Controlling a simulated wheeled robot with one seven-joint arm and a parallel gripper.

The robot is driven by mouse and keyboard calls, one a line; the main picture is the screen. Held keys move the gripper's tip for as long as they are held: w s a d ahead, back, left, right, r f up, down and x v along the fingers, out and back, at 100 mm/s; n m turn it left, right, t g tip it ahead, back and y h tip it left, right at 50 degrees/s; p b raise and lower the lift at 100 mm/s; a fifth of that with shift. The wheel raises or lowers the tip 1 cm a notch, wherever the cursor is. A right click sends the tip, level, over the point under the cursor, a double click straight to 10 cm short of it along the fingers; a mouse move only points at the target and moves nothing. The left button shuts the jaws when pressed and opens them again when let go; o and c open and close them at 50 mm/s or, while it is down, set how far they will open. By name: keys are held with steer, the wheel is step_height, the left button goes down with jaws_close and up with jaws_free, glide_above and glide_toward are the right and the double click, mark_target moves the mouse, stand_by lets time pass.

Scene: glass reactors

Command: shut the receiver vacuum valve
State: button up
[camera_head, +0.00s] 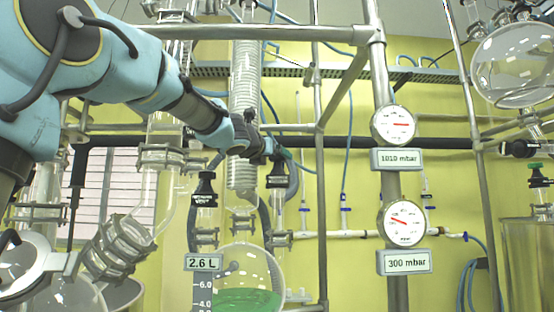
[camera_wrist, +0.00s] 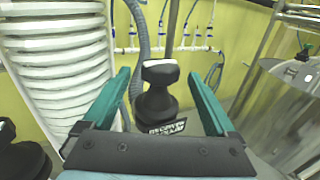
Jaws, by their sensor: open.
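A black valve knob with a pale top (camera_wrist: 160,85) stands upright between the two teal fingers of my gripper (camera_wrist: 158,100) in the wrist view. The fingers are spread, with a gap on each side of the knob. A small dark label sits beside its base, too small to read surely. In the head view my gripper (camera_head: 272,152) is right above this black knob (camera_head: 277,178), partly hiding it. The knob is on the right-hand neck above the round receiver flask (camera_head: 245,270), which holds green liquid.
Another black valve knob (camera_head: 204,188) with a label stands to the left; a white-ribbed condenser coil (camera_head: 244,80) rises close by. Gauges read 1010 mbar (camera_head: 394,124) and 300 mbar (camera_head: 404,223). Metal posts and crossbars frame the space.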

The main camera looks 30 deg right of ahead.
steer(key=v, duration=0.7)
steer(key=shift+s+a, duration=0.15)
steer(key=shift+a, duration=0.05)
